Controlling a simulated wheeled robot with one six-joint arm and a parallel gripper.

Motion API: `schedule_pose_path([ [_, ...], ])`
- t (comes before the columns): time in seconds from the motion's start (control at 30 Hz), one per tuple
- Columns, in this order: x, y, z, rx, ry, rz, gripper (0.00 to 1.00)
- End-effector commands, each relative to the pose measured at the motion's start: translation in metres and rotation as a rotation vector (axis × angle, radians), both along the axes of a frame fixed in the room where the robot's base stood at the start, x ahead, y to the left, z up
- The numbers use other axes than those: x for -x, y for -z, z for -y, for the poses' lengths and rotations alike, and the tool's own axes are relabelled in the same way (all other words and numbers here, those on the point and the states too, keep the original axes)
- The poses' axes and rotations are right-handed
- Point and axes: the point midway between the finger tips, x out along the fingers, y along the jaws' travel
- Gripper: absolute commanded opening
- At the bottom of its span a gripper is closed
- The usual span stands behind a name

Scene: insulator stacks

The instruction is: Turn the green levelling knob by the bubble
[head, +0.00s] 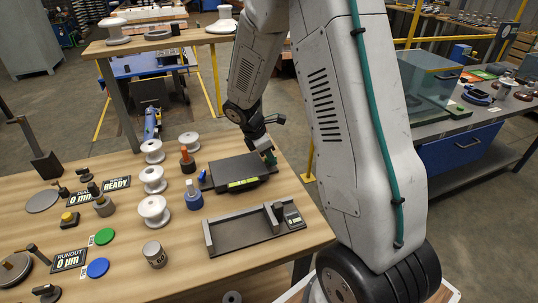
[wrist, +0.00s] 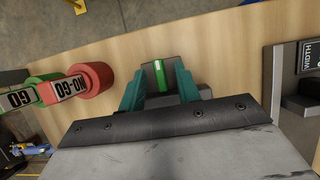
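A dark levelling plate (head: 225,168) lies on the wooden bench, with a yellow-green bubble vial (head: 243,184) along its near edge and a blue knob (head: 202,176) at its left. My gripper (head: 268,156) is low at the plate's right end, pointing down. In the wrist view, its two teal fingers (wrist: 160,82) stand apart on either side of a narrow green part (wrist: 159,76), which looks like the green knob. Grey surface shows on both sides of the green part, so the fingers seem clear of it. The fingers hide most of the knob in the head view.
A grey fixture (head: 238,232) lies just in front of the plate. White insulators (head: 153,180) stand in a row to the left, beside a blue-based post (head: 193,195). In the wrist view, a red NO-GO gauge (wrist: 92,76) lies to the left of my fingers.

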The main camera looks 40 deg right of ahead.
Motion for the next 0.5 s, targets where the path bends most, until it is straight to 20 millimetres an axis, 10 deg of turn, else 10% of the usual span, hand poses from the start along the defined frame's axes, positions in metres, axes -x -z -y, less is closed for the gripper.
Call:
schedule_pose_path([
  [0.2, 0.0, 0.0, 0.0, 0.0, 0.0, 0.0, 0.3],
  [0.3, 0.0, -0.0001, 0.0, 0.0, 0.0, 0.0, 0.02],
  [0.5, -0.0001, -0.0003, -0.0001, 0.0, 0.002, 0.001, 0.0],
])
